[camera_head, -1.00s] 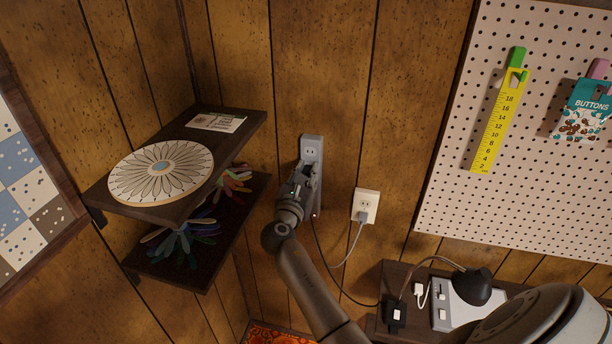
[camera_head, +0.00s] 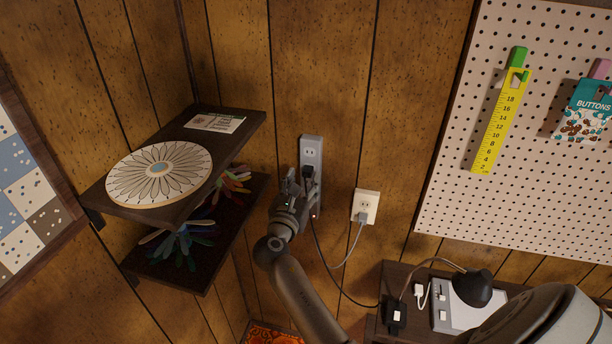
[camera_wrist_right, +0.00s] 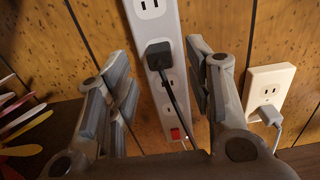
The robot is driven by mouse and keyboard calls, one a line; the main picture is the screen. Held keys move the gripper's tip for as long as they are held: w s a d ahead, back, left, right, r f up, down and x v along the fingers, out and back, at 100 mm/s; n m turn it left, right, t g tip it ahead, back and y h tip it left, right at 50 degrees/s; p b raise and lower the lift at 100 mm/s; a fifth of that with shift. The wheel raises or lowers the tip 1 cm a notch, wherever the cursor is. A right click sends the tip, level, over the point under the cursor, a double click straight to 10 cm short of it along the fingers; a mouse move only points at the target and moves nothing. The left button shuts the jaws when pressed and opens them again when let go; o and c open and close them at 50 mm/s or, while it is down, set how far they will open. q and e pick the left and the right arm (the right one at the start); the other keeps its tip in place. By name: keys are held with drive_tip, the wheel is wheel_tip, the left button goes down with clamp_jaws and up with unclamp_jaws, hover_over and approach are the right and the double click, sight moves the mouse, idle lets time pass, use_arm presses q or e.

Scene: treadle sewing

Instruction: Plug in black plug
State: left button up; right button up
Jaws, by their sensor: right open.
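The black plug (camera_wrist_right: 158,56) sits against the face of the white power strip (camera_wrist_right: 170,30) on the wall, at one of its upper outlets. It looks seated. Its black cord runs down the strip. In the head view the plug (camera_head: 308,172) is a small dark shape on the grey-looking strip (camera_head: 311,148). My right gripper (camera_head: 298,184) is open, just in front and to the left of the plug. In the wrist view its fingers stand apart on either side of the strip, clear of the plug. My left gripper is not in view.
A wall outlet (camera_head: 365,205) with a grey plug (camera_head: 361,217) is right of the strip. A two-tier dark shelf (camera_head: 246,128) stands left. A lamp (camera_head: 472,287) and a black adapter (camera_head: 394,314) are at lower right. The strip has a red switch (camera_wrist_right: 177,134).

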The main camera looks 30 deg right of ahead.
drive_tip(key=v, duration=0.8)
drive_tip(key=shift+s+a, duration=0.1)
drive_tip(key=shift+s, duration=0.05)
idle(0.4)
